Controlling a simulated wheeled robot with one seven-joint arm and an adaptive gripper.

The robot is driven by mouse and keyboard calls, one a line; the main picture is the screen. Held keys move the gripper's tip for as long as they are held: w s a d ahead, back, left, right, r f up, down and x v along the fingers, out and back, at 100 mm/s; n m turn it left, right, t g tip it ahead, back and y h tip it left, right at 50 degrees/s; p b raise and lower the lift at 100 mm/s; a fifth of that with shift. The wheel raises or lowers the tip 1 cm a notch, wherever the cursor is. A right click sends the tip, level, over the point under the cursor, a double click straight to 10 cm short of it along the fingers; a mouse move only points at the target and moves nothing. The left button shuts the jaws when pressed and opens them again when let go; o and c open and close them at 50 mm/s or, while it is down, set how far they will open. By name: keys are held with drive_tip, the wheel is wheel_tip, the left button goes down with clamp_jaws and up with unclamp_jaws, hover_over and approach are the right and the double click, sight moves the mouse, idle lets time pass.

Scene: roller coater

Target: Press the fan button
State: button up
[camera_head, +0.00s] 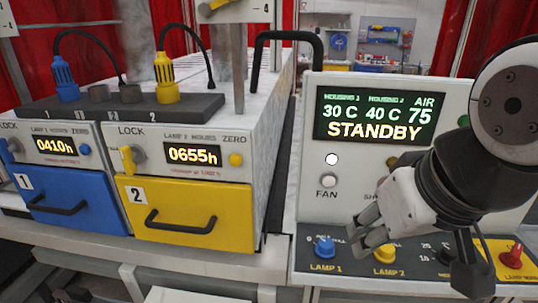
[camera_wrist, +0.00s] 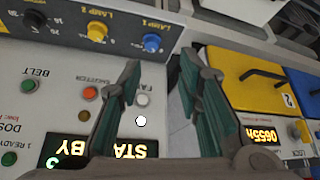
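The fan button (camera_head: 327,181) is a round silver-grey button above the FAN label on the white control panel (camera_head: 312,215). A bright white round spot (camera_head: 332,160) shows just above it. In the wrist view, which is upside down, the fan button (camera_wrist: 143,100) shows between my fingers, nearer the left one, with the white spot (camera_wrist: 140,120) below it. My gripper (camera_head: 368,228) is right of and lower than the button in the head view, in front of the panel. In the wrist view my gripper (camera_wrist: 160,64) has its two fingers apart with nothing held between them.
A display (camera_head: 367,118) reads STANDBY above the button. Lamp knobs, blue (camera_head: 324,248) and yellow (camera_head: 384,253), sit on the lower ledge near my fingers. A red knob (camera_head: 512,256) is at far right. Blue (camera_head: 72,207) and yellow (camera_head: 190,207) drawers stand left.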

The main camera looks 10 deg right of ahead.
clamp_jaws()
idle(1.0)
